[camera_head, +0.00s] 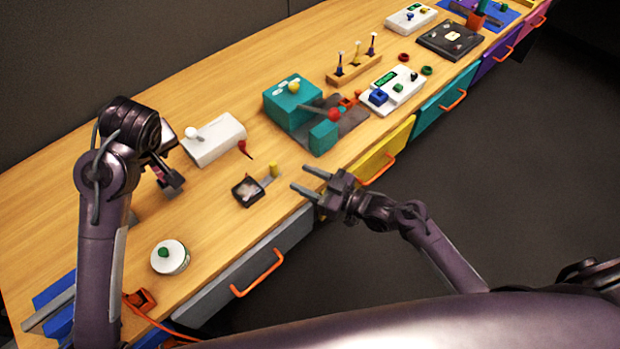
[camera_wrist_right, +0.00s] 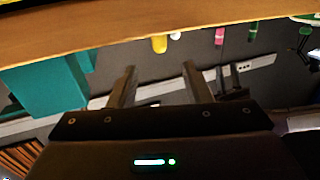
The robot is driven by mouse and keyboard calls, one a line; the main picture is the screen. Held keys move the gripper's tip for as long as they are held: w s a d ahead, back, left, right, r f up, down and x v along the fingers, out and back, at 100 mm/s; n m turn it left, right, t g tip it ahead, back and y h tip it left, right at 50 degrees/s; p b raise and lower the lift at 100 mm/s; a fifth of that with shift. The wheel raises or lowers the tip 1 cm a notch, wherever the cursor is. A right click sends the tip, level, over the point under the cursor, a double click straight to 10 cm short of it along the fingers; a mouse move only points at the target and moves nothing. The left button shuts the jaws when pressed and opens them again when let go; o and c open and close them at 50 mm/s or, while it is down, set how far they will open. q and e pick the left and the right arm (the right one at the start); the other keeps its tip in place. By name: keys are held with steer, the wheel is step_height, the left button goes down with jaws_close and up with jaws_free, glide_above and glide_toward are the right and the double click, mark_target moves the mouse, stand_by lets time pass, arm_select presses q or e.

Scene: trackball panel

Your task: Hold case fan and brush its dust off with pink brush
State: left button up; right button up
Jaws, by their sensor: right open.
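A small dark square case fan (camera_head: 247,191) with a greyish dusty middle lies on the wooden table. A grey bar with a yellow knob (camera_head: 274,169) is beside it. A small red-handled item (camera_head: 242,146) lies behind the fan; I cannot tell whether it is the brush. A pink upright shape (camera_wrist_right: 220,35) shows in the right wrist view, its identity unclear. My right gripper (camera_head: 298,178) is open and empty at the table's front edge, right of the fan; its fingers also show in the right wrist view (camera_wrist_right: 160,68). My left gripper (camera_head: 170,174) is left of the fan, its jaws unclear.
A white box (camera_head: 214,139) stands behind the fan. A teal machine (camera_head: 292,102) with a red ball lever is to the right, with a tool rack (camera_head: 354,70) behind it. Drawers with orange handles line the table front.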

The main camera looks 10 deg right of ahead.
steer(key=x, duration=0.7)
steer(key=shift+w+a, duration=0.15)
jaws_close()
arm_select(q)
steer(key=shift+o, duration=1)
